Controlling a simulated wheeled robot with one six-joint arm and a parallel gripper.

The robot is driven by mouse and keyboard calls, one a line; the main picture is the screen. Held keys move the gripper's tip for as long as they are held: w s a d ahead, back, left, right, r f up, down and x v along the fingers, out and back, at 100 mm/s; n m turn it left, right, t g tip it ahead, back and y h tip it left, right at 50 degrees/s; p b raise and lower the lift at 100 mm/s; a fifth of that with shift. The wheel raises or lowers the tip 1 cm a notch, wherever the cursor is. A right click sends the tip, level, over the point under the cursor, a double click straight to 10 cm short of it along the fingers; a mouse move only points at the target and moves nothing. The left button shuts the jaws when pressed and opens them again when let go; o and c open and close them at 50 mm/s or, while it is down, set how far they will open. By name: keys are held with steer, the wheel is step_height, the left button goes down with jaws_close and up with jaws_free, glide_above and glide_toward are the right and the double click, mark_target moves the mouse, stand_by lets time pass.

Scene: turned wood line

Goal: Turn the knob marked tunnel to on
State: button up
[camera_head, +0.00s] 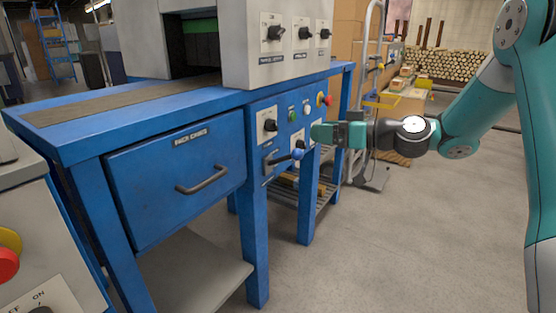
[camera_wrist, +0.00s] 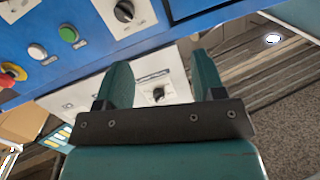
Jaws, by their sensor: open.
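The label "tunnel" cannot be read with certainty on any knob. Three black knobs on white plates sit on the grey upper housing: left (camera_head: 274,33), middle (camera_head: 304,33) and right (camera_head: 324,34). A lower black knob (camera_head: 269,125) is on the blue front panel. My gripper (camera_head: 318,132) is in front of that panel, right of this knob, and hides part of it. In the wrist view my gripper (camera_wrist: 160,68) is open and empty, with a black knob (camera_wrist: 158,94) on a white plate seen between its fingers. Another knob (camera_wrist: 124,11) is beyond the left finger.
A red emergency button (camera_head: 325,100), a green button (camera_head: 292,115) and a blue-ended lever (camera_head: 297,154) share the blue panel near my gripper. A blue drawer (camera_head: 175,180) is to the left. The floor (camera_head: 400,245) at the right is mostly clear.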

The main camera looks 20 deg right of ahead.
steer(key=w+d+f+t+b, duration=0.1)
steer(key=d+f+t+b, duration=0.1)
steer(key=d+f, duration=0.15)
glide_toward(277, 126)
steer(key=shift+m+h, duration=0.3)
steer(key=shift+m, duration=0.1)
steer(key=x, duration=1)
steer(key=shift+s, duration=0.1)
steer(key=shift+c, duration=0.3)
steer(key=shift+r, duration=0.1)
steer(key=c, duration=0.9)
